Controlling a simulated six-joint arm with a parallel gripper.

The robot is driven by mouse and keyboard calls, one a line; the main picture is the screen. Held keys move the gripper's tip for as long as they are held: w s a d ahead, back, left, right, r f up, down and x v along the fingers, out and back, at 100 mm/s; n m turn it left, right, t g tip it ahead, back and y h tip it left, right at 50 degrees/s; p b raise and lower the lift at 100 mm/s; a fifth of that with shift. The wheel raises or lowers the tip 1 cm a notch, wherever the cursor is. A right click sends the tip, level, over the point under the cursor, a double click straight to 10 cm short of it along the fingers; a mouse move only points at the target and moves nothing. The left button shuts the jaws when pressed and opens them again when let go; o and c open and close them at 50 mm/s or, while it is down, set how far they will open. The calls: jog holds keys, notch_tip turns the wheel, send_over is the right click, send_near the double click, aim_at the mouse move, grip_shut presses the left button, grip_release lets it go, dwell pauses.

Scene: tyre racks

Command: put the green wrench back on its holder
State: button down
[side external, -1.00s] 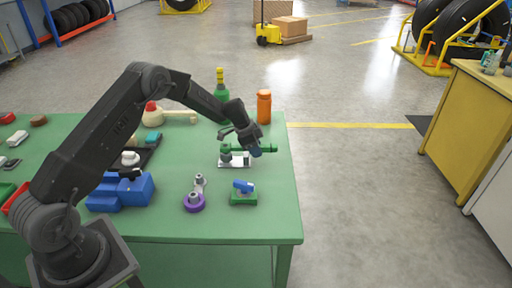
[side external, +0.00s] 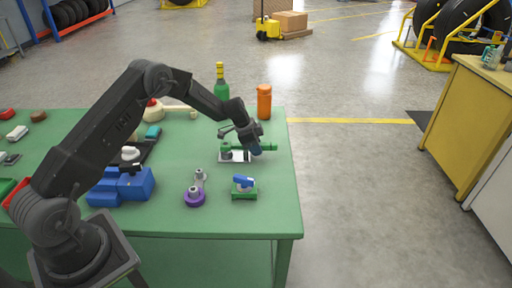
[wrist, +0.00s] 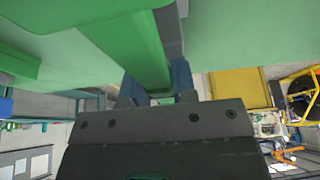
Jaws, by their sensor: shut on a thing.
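The green wrench (side external: 270,146) is held in my gripper (side external: 257,150), low over the right part of the green table. It lies roughly level, and one green end sticks out to the right of the fingers. In the wrist view the wrench (wrist: 140,50) is a long green bar running up from between the blue fingertips (wrist: 157,86). A white plate with dark and green parts (side external: 241,157), which looks like the holder, is just under and left of the gripper. I cannot tell whether the wrench touches it; the gripper hides part of it.
A blue piece on a green base (side external: 244,190) and a purple ring with a grey part (side external: 194,196) stand in front. An orange bottle (side external: 264,101) and a green bottle (side external: 221,84) stand behind. A blue block (side external: 121,186) is at the left. The table's right edge is close.

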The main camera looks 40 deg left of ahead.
jog(key=shift+c, duration=1.2)
grip_release()
jog(key=shift+v, duration=4.95)
jog(key=shift+r, duration=0.1)
jog(key=v, duration=1)
jog(key=shift+s, duration=0.1)
